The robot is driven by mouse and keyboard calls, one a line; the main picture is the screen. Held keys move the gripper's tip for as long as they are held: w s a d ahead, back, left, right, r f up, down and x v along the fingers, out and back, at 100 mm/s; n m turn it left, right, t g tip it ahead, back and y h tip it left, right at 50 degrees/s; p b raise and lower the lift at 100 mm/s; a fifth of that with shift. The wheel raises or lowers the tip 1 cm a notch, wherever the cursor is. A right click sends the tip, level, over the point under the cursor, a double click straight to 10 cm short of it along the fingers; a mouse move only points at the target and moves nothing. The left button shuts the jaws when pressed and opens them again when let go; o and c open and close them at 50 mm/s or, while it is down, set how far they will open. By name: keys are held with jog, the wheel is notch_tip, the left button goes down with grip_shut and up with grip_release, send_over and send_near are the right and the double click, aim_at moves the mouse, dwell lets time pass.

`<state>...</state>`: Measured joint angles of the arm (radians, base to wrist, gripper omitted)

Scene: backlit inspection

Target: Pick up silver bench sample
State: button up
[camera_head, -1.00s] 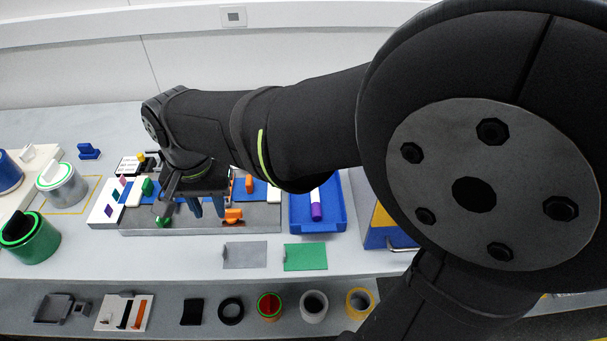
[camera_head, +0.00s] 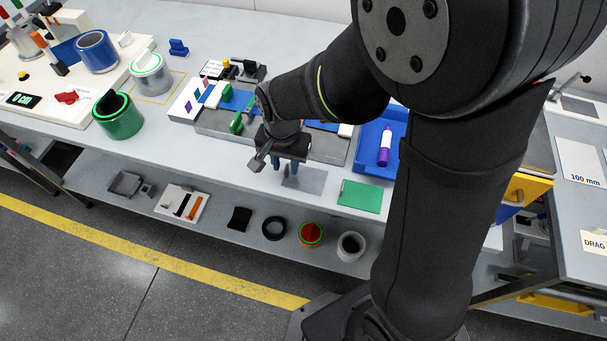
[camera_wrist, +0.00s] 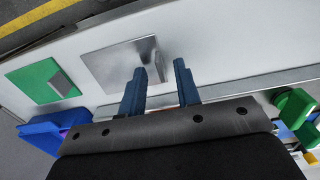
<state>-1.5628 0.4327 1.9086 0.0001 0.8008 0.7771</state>
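The silver bench sample (camera_wrist: 108,68) is a flat grey square plate with a small upright tab (camera_wrist: 157,66), lying on the light bench. It also shows in the head view (camera_head: 311,181), partly hidden by my gripper. My gripper (camera_wrist: 159,76) is open, its two blue fingers apart and empty. In the wrist view the tab stands just beyond the fingertips, between their lines; I cannot tell whether it is between the fingers in depth. In the head view my gripper (camera_head: 284,170) is at the plate's left side, just above the bench.
A green plate (camera_head: 361,197) lies to the right of the silver one. Behind are a grey fixture (camera_head: 213,122) with clips and a blue tray (camera_head: 372,158) holding a purple-and-white tube. A lower shelf (camera_head: 170,222) holds rings and cups in front. Bare bench lies left of the gripper.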

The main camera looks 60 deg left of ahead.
jog(key=shift+f, duration=0.35)
jog(key=shift+c, duration=0.4)
grip_shut()
jog(key=shift+r, duration=0.15)
